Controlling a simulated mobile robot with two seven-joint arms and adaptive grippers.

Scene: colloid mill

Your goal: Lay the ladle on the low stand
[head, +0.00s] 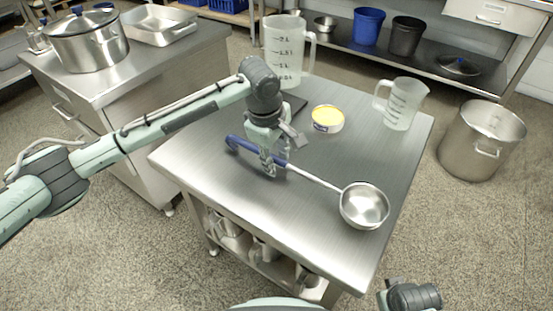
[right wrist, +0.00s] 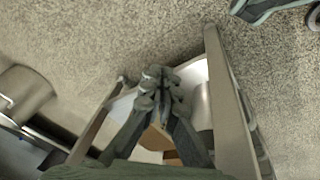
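The ladle has a blue handle (head: 240,145), a thin metal shaft and a round steel bowl (head: 364,205). It lies across the steel table, its bowl near the right edge. My left gripper (head: 268,168) is at the blue handle from above, with fingers around it; I cannot tell whether they are closed on it. A dark, flat, low piece (head: 295,104), perhaps the low stand, is on the table behind the gripper, partly hidden by my left arm. My right gripper (right wrist: 163,85) is shut and empty, away from the ladle, pointing at the table's lower shelf and floor.
A large measuring jug (head: 285,55) stands at the back of the table (head: 215,170), a yellow-topped tub (head: 328,118) right of the dark piece, and a smaller jug (head: 402,103) at the right corner. The front of the table is clear. A steel pot (head: 482,140) stands on the floor.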

